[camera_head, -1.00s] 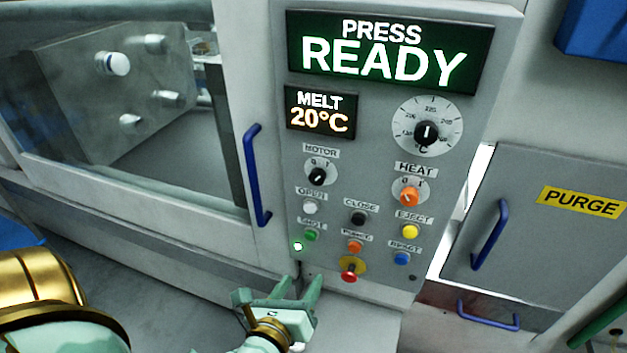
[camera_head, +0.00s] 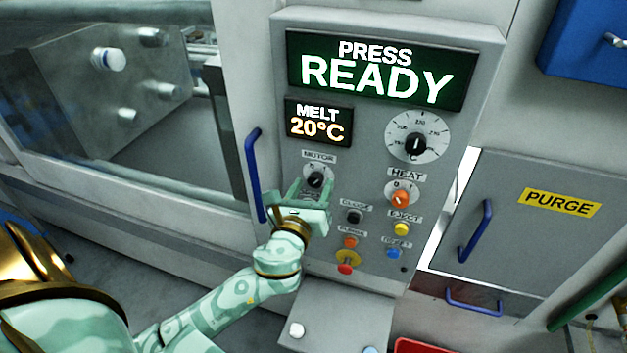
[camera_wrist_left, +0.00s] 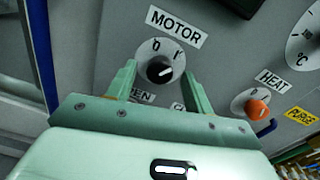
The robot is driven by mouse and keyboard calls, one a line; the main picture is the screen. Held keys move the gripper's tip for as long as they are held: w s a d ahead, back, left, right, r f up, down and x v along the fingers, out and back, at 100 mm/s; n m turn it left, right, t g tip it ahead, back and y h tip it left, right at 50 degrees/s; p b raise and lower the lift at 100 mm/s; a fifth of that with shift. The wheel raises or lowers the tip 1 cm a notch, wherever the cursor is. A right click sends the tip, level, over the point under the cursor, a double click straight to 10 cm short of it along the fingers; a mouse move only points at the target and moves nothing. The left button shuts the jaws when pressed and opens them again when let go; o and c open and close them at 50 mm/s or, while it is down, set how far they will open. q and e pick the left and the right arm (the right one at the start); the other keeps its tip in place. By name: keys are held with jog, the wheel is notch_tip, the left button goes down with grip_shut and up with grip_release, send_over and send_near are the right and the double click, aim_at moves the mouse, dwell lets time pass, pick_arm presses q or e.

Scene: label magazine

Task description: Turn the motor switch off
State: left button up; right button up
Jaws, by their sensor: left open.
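The motor switch (camera_head: 315,180) is a black knob on a pale round dial, under the MOTOR label on the grey control panel (camera_head: 290,60). In the left wrist view the knob (camera_wrist_left: 160,70) has a light pointer line aimed towards the upper right, near the I mark. My left gripper (camera_head: 312,188) is open, its fingers on either side of the knob's lower part in the picture. In the left wrist view the two fingertips (camera_wrist_left: 160,72) flank the dial; I cannot tell whether they touch the knob. My right gripper is not in view.
The orange heat knob (camera_head: 400,198) sits right of the motor switch. Several push buttons lie below, including a red one on yellow (camera_head: 346,262). A blue door handle (camera_head: 254,175) stands close left of my gripper. The displays read PRESS READY and MELT 20°C.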

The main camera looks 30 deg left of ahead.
pick_arm(q)
jog(key=shift+w+a, duration=0.2)
jog(key=shift+w, duration=0.5)
jog(key=c, duration=1)
jog(key=shift+o, duration=0.2)
